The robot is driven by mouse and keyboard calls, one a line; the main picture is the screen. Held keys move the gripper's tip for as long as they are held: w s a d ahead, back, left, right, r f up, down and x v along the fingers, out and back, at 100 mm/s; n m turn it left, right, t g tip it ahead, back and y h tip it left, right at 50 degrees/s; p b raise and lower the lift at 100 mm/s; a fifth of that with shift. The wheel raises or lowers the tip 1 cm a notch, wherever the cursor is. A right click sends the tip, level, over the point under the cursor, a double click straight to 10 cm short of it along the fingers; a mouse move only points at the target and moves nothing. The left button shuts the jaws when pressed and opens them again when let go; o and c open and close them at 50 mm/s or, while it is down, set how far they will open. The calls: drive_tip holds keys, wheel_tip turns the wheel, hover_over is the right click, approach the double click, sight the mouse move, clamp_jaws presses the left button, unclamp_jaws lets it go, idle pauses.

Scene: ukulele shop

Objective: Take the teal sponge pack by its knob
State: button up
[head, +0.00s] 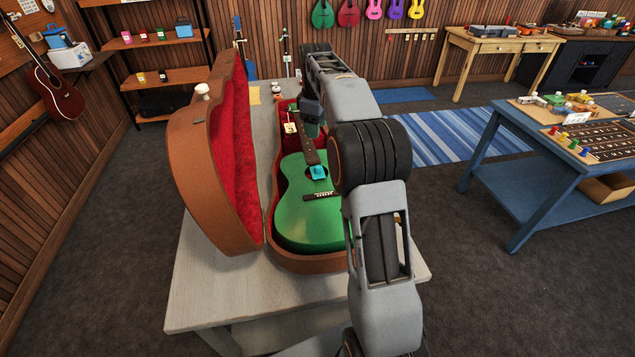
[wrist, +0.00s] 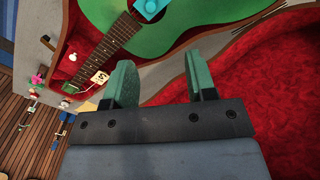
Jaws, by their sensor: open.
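The teal sponge pack (head: 318,171) lies on the green ukulele (head: 305,214), over its strings near the sound hole. Its edge also shows at the top of the wrist view (wrist: 150,6); its knob is too small to make out clearly. The ukulele lies in an open brown case (head: 190,165) with red lining. My gripper (wrist: 160,82) is open and empty, its two green fingers apart over the red lining in the wrist view. In the head view it hangs beside the ukulele's neck, apart from the pack and partly hidden by my arm.
The case's raised lid stands on the left of the ukulele. The case rests on a pale table (head: 205,290) with bare room at its front. A tag (head: 290,128) hangs by the neck. A blue table (head: 520,150) with small items stands on the right.

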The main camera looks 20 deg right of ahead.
wheel_tip(320, 180, down, 3)
drive_tip(key=w+d, duration=0.1)
drive_tip(key=w, duration=0.1)
hover_over(318, 167)
drive_tip(key=shift+n, duration=0.4)
wheel_tip(318, 167, down, 7)
drive_tip(key=shift+r, duration=0.2)
drive_tip(key=shift+w+f+p, duration=0.15)
drive_tip(key=shift+f+p, duration=0.35)
drive_tip(key=shift+f, duration=2.65)
drive_tip(key=shift+c, duration=0.5)
clamp_jaws()
